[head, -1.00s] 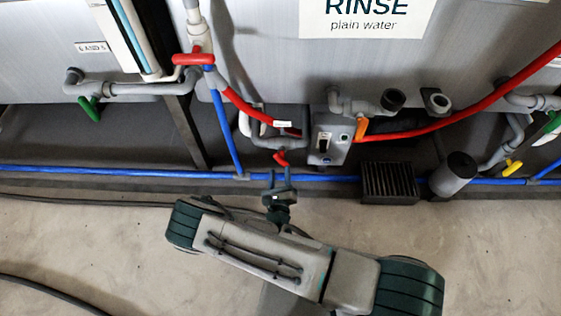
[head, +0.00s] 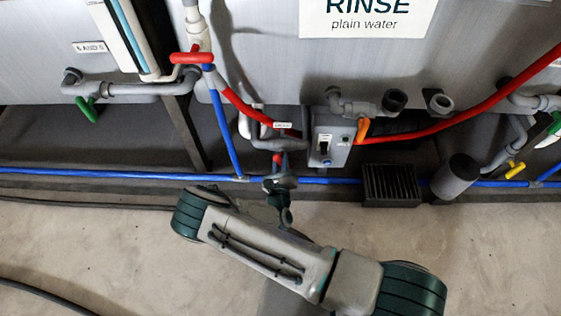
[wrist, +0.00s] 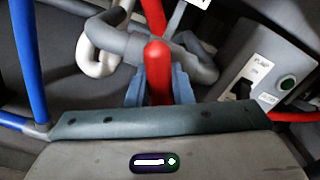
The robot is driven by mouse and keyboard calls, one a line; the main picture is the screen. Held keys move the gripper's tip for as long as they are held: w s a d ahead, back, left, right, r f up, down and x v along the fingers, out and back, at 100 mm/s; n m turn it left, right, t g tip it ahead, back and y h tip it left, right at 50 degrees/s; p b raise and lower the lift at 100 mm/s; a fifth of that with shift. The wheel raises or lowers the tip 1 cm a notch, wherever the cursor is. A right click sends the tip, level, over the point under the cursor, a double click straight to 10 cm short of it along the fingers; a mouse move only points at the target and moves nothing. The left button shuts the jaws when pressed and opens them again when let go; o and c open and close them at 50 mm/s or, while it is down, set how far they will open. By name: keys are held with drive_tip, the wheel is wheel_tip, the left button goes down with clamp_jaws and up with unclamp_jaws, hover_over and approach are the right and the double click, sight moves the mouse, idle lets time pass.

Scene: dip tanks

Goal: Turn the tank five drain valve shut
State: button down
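A red valve handle (head: 277,158) hangs low under the grey pipework, below a small white label that is too small to read. In the wrist view the red handle (wrist: 158,75) stands upright in the middle, between my two blue-grey fingers. My gripper (head: 280,168) is at the handle, and in the wrist view my gripper (wrist: 158,88) has one finger close against each side of it, with no clear gap. It looks shut on the handle. The handle's lower end is hidden behind my gripper's body.
A grey switch box (head: 331,140) stands just right of the handle. A blue pipe (head: 340,181) runs along the floor edge. A black grated box (head: 390,184) and a grey cylinder (head: 455,176) stand to the right. Other handles are green (head: 87,109), orange (head: 362,129) and yellow (head: 515,170).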

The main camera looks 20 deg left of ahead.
drive_tip(key=shift+d+r+m+p, duration=0.1)
drive_tip(key=shift+r+m+p, duration=0.15)
drive_tip(key=shift+p, duration=0.3)
drive_tip(key=shift+d+m+p, duration=0.1)
drive_tip(key=shift+m+p, duration=0.95)
drive_tip(key=shift+p, duration=0.15)
drive_tip(key=m+p, duration=0.1)
drive_tip(key=m, duration=0.2)
drive_tip(key=shift+d+f+p, duration=0.1)
drive_tip(key=shift+f+p, duration=0.15)
drive_tip(key=shift+p, duration=0.1)
drive_tip(key=c, duration=1.3)
unclamp_jaws()
drive_tip(key=shift+s, duration=0.1)
drive_tip(key=p+v, duration=0.2)
drive_tip(key=v, duration=1.1)
drive_tip(key=shift+s+d+p, duration=0.15)
drive_tip(key=shift+s+p, duration=0.1)
drive_tip(key=shift+p, duration=0.05)
